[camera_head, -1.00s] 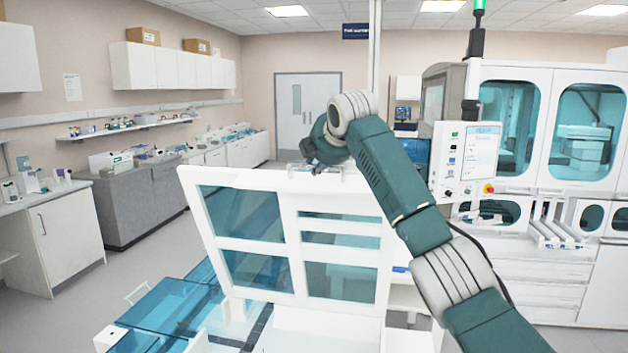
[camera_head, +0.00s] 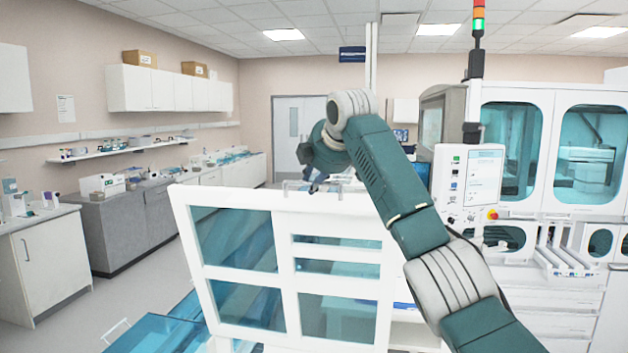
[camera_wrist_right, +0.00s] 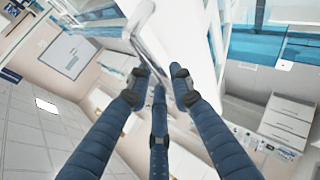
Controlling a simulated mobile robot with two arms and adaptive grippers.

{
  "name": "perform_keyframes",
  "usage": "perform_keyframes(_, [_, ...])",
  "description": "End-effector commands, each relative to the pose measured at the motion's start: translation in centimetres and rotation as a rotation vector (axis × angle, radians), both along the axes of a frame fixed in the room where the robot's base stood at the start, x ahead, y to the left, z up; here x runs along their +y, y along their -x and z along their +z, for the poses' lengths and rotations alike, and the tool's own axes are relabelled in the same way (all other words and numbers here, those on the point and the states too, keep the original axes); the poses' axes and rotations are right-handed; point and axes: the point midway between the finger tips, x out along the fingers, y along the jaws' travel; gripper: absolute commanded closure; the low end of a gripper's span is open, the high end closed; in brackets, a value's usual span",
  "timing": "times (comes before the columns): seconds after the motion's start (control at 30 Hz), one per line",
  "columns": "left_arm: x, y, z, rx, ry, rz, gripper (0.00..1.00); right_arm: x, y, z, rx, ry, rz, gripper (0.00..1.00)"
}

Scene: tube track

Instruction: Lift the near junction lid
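The near junction lid (camera_head: 286,283) is a white frame with blue see-through panes. In the head view it stands raised and steeply tilted above the blue-and-white track. My right gripper (camera_head: 314,184) is at its top edge, by a metal handle. In the right wrist view, the handle (camera_wrist_right: 146,42) runs between my right gripper's dark blue fingers (camera_wrist_right: 160,78). The fingers look straight and spread, with a gap around the bar. Whether a finger touches the bar is unclear. The lid's white face (camera_wrist_right: 190,35) fills the top middle there. My left gripper is not in view.
Blue-covered track (camera_head: 160,332) lies low at the left behind the lid. A large white machine with a screen (camera_head: 470,180) stands on the right, close to my right arm. Counters (camera_head: 120,225) line the left wall. Open floor (camera_head: 140,290) lies between.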

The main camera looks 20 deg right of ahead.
Motion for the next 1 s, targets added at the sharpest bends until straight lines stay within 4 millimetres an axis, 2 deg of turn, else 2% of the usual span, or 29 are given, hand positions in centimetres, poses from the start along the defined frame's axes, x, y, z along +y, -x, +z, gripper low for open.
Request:
perform_keyframes(0.33, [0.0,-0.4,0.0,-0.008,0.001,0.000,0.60,0.0,0.0,0.1,-0.003,-0.002,0.001,0.63])
perform_keyframes(0.47, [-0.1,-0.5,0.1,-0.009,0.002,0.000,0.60,0.1,0.7,0.8,-0.005,-0.001,0.002,0.63])
perform_keyframes(0.8, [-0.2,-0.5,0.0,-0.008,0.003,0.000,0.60,0.5,6.0,4.9,-0.005,-0.001,0.000,0.63])
perform_keyframes(1.0, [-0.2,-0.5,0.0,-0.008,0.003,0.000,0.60,0.6,8.4,6.7,0.000,-0.001,0.000,0.63])
